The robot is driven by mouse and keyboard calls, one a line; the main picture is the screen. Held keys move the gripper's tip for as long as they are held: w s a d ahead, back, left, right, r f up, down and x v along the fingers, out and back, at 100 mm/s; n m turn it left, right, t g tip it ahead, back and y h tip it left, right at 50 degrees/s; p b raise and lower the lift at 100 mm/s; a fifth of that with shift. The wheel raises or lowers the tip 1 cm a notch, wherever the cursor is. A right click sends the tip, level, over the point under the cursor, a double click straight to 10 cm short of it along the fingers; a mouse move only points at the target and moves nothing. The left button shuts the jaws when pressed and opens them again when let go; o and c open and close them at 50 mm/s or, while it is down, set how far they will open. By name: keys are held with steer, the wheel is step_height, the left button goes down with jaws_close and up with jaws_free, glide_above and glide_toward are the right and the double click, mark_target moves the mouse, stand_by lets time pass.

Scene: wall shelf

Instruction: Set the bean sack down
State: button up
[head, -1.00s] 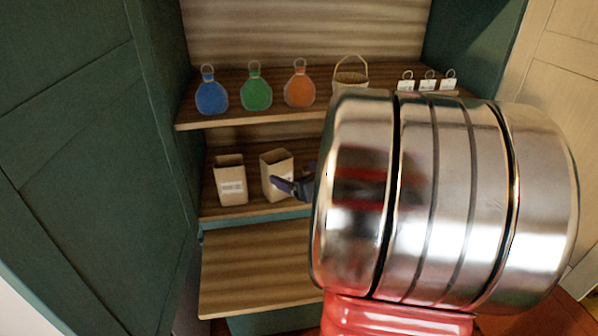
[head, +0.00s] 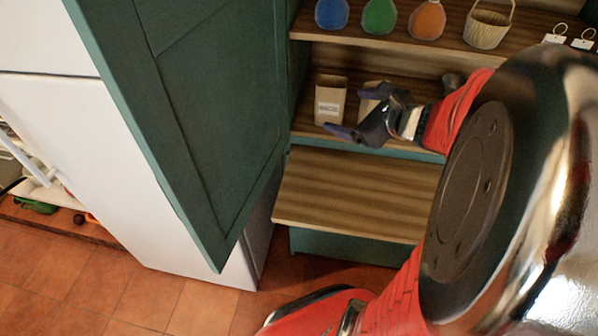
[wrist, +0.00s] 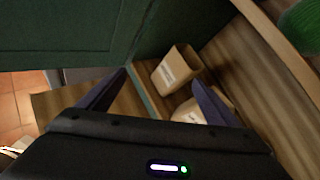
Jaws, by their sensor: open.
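Two tan paper sacks stand upright on the lower shelf (head: 302,131). The left sack (head: 331,101) shows whole with a printed label; it also shows in the wrist view (wrist: 177,70). The second sack (head: 368,105) is partly hidden behind my gripper; a part of it shows by the right finger in the wrist view (wrist: 186,110). I cannot read the labels to tell which one holds beans. My gripper (head: 345,110) is open and empty in front of the sacks, its dark fingers spread; they also show in the wrist view (wrist: 160,77).
Blue (head: 332,12), green (head: 379,15) and orange (head: 427,18) flasks and a wicker basket (head: 487,25) stand on the shelf above. A bare wooden ledge (head: 350,190) lies below. A green door (head: 195,110) stands at the left, beside a white cabinet (head: 75,150).

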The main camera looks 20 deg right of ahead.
steer(key=s+a+n+g+y, duration=0.1)
steer(key=s+a+n+g, duration=0.1)
steer(key=a+n, duration=0.55)
steer(key=s+a+n+g+y, duration=0.25)
steer(key=a+n, duration=0.35)
steer(key=a, duration=0.3)
steer(key=s+a+n+g+h, duration=0.1)
steer(key=s+n+h, duration=0.1)
steer(key=s+n, duration=0.3)
steer(key=s+a+r+n+g+h, duration=0.1)
steer(key=s+a+n+h, duration=0.1)
steer(key=s+n, duration=0.4)
steer(key=n+h, duration=0.1)
steer(key=n, duration=0.4)
steer(key=shift+s+a, duration=0.25)
steer(key=shift+r+n, duration=0.1)
steer(key=shift+n, duration=0.15)
steer(key=shift+c, duration=0.4)
